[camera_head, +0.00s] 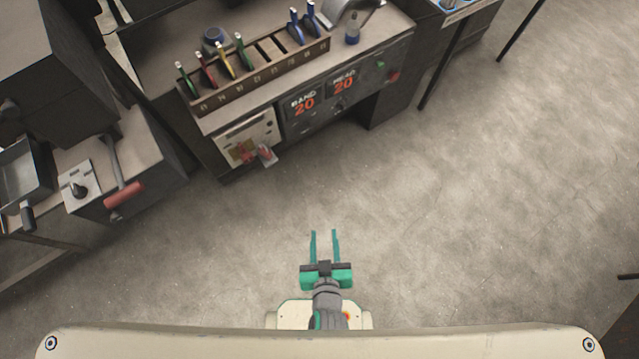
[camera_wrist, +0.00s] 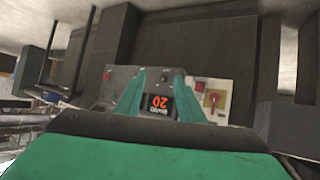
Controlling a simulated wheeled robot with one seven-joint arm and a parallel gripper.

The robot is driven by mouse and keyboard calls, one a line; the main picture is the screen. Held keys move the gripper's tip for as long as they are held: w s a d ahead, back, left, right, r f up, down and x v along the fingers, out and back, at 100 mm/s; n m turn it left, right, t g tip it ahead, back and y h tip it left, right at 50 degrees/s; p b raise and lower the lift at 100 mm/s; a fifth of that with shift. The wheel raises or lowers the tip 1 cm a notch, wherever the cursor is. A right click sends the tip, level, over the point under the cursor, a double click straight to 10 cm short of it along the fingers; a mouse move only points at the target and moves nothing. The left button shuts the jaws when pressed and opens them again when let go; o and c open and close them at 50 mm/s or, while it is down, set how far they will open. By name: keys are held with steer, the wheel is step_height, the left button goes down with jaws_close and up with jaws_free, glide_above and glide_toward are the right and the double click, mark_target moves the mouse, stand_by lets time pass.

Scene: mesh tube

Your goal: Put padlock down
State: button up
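My gripper (camera_head: 324,233) is over open floor in front of the workbench in the head view. Its two green fingers are apart, with nothing visible between them. In the wrist view, my gripper (camera_wrist: 162,74) shows the bench's "20" display beyond the gap, not held. A red switch handle (camera_head: 245,152) sits on a pale panel at the bench front. It also shows in the wrist view (camera_wrist: 213,101). Beside it in the head view is a small red and grey item (camera_head: 267,155), possibly the padlock; it is too small to be sure.
At left stands a machine with a red-handled lever (camera_head: 124,194) and a metal pan (camera_head: 24,175). The floor (camera_head: 470,210) to the right is clear.

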steer(key=s+r+t, duration=0.1)
steer(key=s+r, duration=0.2)
steer(key=r, duration=0.5)
steer(key=s+a+r+m+t, duration=0.1)
steer(key=s+r+t, duration=0.1)
steer(key=r, duration=0.6)
steer(key=shift+s+t, duration=0.3)
steer(key=shift+s, duration=0.6)
steer(key=shift+a, duration=0.1)
steer(key=shift+c, duration=0.5)
